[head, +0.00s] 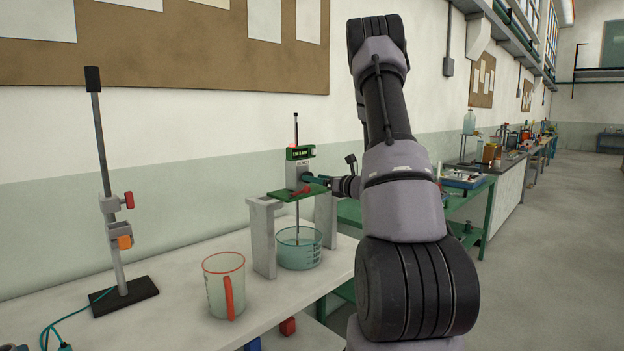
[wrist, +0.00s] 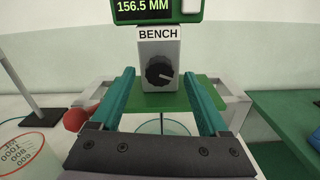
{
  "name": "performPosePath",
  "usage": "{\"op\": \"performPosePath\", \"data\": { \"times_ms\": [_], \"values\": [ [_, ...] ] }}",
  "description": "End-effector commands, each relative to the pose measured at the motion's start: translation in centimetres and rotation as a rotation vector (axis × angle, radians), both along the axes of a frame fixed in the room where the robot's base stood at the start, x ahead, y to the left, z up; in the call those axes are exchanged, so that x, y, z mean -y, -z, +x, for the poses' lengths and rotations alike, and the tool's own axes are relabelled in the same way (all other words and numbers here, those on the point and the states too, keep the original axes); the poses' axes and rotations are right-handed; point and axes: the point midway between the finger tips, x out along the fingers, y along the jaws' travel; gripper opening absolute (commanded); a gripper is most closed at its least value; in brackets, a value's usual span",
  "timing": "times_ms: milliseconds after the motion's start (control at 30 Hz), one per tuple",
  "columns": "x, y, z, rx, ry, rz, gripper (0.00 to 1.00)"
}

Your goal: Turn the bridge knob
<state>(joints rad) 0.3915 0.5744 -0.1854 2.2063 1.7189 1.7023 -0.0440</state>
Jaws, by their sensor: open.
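The bridge knob (wrist: 159,71) is a black round knob with a pale pointer line, on the front of a light grey block labelled BENCH. The pointer aims to the right. Above it a green display (wrist: 150,10) reads 156.5 MM. In the head view the display (head: 300,153) sits above the green bridge plate (head: 297,192); the knob is not clearly visible there. My gripper (wrist: 160,80) is open, its two teal fingers on either side of the knob in the picture and apart from it. In the head view the gripper (head: 318,182) reaches in from the right.
The bridge stands on grey supports (head: 262,238) over a glass beaker (head: 299,250). A red-handled measuring jug (head: 223,285) stands left of it on the white bench. A black stand with clamps (head: 118,235) is further left. A green-framed table (head: 470,212) lies to the right.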

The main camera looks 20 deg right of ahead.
Motion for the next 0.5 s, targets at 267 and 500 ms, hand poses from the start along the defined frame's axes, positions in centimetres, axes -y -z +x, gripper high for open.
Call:
{"op": "performPosePath", "data": {
  "times_ms": [267,500],
  "values": [
    [-0.8,0.0,2.3,-0.001,0.0,0.0,0.78],
    [-0.9,0.0,2.4,-0.001,0.0,0.001,0.78]
  ]
}}
